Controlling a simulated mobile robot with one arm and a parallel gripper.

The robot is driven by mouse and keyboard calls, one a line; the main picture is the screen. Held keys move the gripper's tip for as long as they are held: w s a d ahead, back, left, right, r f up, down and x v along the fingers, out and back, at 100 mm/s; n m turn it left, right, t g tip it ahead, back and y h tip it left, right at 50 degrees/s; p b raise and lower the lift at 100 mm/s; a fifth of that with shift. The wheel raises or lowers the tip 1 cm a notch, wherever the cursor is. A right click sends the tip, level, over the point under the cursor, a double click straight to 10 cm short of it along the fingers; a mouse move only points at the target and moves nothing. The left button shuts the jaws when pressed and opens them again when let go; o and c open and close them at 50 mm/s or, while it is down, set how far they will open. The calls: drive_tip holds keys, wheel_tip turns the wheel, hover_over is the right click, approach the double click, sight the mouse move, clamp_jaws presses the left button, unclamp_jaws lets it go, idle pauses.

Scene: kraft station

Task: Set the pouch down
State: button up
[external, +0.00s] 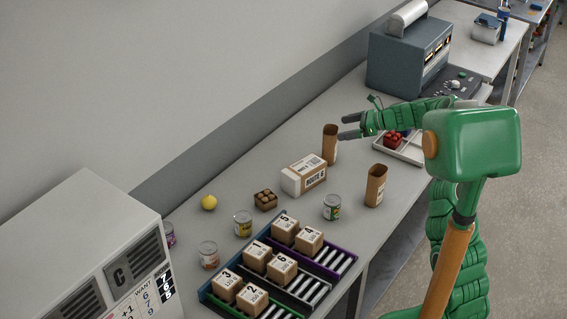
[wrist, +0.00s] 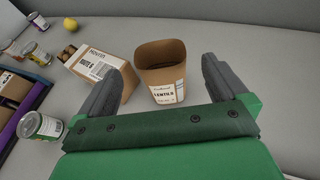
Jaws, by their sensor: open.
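A brown kraft pouch (external: 330,145) with an open top stands upright on the grey bench. In the wrist view the pouch (wrist: 163,78) shows a white label that seems to read "Lentils". My gripper (external: 349,127) is open, its fingertips close to the pouch on its right side. In the wrist view the dark fingers (wrist: 168,72) are spread wide, with the pouch ahead between them and visible gaps to either side. I cannot tell how deep it sits between them. A second, similar pouch (external: 375,186) stands near the bench's front edge.
A white-and-brown carton (external: 304,175) lies left of the pouch. A tray (external: 411,151) with red items sits right. The bench is clear behind the pouch.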

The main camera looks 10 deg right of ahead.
drive_tip(key=shift+v, duration=1.9)
